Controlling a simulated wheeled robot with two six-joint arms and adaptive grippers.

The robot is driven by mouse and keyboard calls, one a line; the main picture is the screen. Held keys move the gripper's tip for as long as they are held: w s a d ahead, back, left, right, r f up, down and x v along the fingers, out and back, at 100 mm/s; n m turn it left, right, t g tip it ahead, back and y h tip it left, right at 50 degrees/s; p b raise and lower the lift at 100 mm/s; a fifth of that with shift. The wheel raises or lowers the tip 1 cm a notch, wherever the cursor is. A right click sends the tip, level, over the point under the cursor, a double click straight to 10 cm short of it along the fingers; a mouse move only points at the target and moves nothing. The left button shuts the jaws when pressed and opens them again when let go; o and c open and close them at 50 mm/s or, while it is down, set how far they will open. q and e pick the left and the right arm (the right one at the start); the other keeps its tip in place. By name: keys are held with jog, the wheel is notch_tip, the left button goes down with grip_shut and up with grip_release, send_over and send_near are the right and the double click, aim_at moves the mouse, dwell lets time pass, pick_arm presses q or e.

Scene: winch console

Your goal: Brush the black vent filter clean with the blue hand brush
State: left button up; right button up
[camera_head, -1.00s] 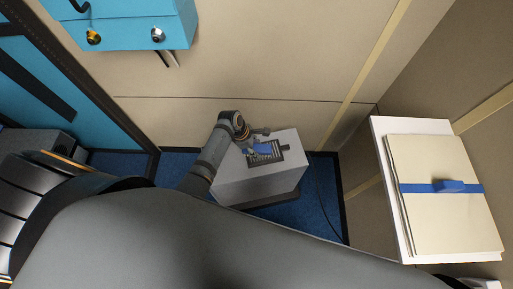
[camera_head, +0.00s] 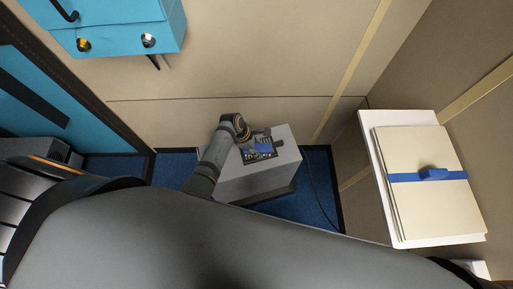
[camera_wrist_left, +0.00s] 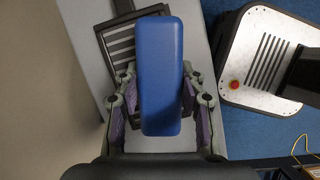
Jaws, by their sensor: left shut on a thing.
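The blue hand brush (camera_wrist_left: 160,75) fills the middle of the left wrist view. My left gripper (camera_wrist_left: 160,100) is shut on it, one finger on each side. The black vent filter (camera_wrist_left: 120,45), a dark frame with pale slats, lies under the brush on a grey box top and is partly hidden by it. I cannot tell whether the brush touches the filter. My right gripper is not in view.
The grey box (camera_head: 240,184) stands on blue carpet against the beige wall. A white shelf (camera_head: 403,122) at the right holds cream boards with a blue strap. A teal cabinet (camera_head: 115,30) hangs at upper left. A dark cable runs along the floor right of the box.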

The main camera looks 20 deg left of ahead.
pick_arm(q)
jog(key=shift+w+a+f, duration=0.1)
jog(key=shift+w+a, duration=0.5)
jog(key=shift+a, duration=0.05)
jog(key=shift+w+a+b, duration=0.3)
jog(key=shift+w+a, duration=0.45)
jog(key=shift+w, duration=0.1)
jog(key=shift+s+d+r+p, duration=0.15)
jog(key=shift+s+r+p, duration=0.1)
jog(key=shift+s+p, duration=0.85)
jog(key=shift+p, duration=0.2)
jog(key=shift+s+d+f, duration=0.1)
jog(key=shift+f, duration=0.05)
jog(key=shift+s+d+p, duration=0.15)
jog(key=shift+s+p, duration=0.3)
jog(key=shift+p, duration=0.1)
jog(key=shift+s+d+p, duration=0.1)
jog(key=shift+s+p, duration=0.35)
jog(key=shift+s, duration=0.15)
